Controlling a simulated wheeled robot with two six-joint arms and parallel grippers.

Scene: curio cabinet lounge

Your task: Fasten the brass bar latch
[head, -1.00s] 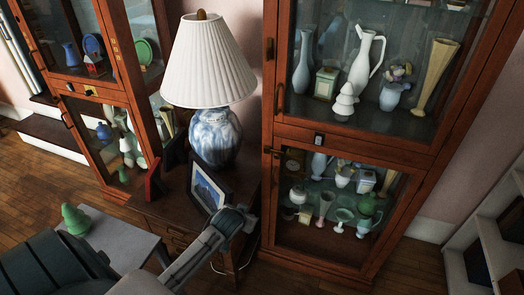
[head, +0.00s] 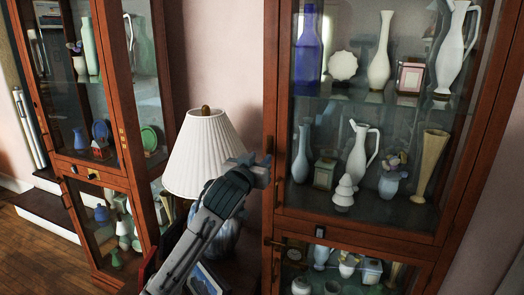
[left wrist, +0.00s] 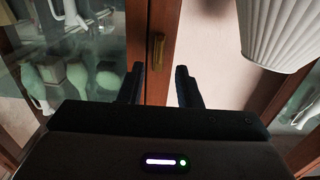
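A small upright brass fitting (left wrist: 157,50), the latch or a handle, is on the red-brown wooden post in the left wrist view; I cannot tell whether it is fastened. My left gripper (left wrist: 160,75) is open and empty, its dark fingers apart, pointing toward the post below the fitting in that picture. In the head view my left gripper (head: 250,165) is beside the left edge of the right cabinet (head: 360,228), in front of the lamp. Contact is not clear. A dark small fitting (head: 269,143) shows on that edge just above the gripper. My right gripper is out of view.
The white pleated lampshade (head: 200,150) is close beside my left gripper, also in the left wrist view (left wrist: 285,30). Glass doors with several vases fill the right cabinet. A second cabinet (head: 128,160) stands at left. Picture frames (head: 205,280) sit below the arm.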

